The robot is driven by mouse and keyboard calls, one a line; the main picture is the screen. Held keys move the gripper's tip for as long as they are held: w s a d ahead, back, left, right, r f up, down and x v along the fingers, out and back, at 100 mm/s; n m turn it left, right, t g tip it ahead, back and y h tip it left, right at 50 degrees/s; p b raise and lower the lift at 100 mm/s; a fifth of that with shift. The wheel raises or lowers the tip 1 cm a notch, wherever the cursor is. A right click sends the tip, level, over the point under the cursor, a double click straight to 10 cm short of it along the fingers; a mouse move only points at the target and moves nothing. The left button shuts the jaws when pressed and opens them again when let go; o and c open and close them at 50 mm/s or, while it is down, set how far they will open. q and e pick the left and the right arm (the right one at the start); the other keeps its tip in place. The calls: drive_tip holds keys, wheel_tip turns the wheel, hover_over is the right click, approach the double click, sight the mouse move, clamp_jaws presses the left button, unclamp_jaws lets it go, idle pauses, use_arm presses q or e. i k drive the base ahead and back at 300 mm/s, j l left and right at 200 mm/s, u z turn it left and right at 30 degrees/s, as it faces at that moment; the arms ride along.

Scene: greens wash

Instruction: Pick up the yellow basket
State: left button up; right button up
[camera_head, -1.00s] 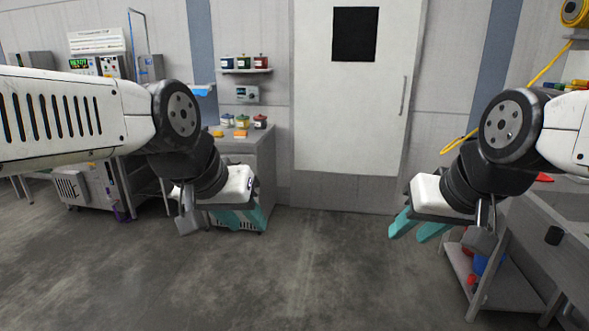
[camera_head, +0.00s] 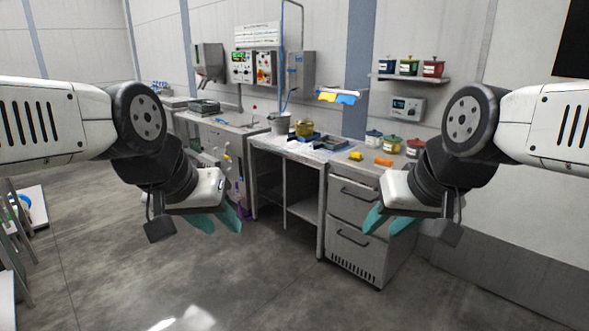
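A small yellow container (camera_head: 303,128), which looks like the yellow basket, stands on the worktable at the back centre, just right of a grey bucket. It is small in view, so its exact shape is hard to tell. My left gripper (camera_head: 221,226) is in the air left of centre, with its teal fingers apart and empty. My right gripper (camera_head: 377,230) is in the air right of centre, with its teal fingers apart and empty. Both are well in front of the table, far from the container.
The grey bucket (camera_head: 280,123), dark trays (camera_head: 327,143) and several jars stand on the worktable (camera_head: 262,144) and the adjoining drawer cabinet (camera_head: 351,215). A sink unit (camera_head: 213,127) stands to the left. The floor (camera_head: 235,285) in front is clear.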

sight(307, 130)
drive_tip(key=i+u, duration=0.3)
drive_tip(key=i, duration=0.7)
drive_tip(key=i+j+z, duration=0.35)
drive_tip(key=i, duration=0.2)
drive_tip(key=i+j+z, duration=0.35)
drive_tip(key=i, duration=0.2)
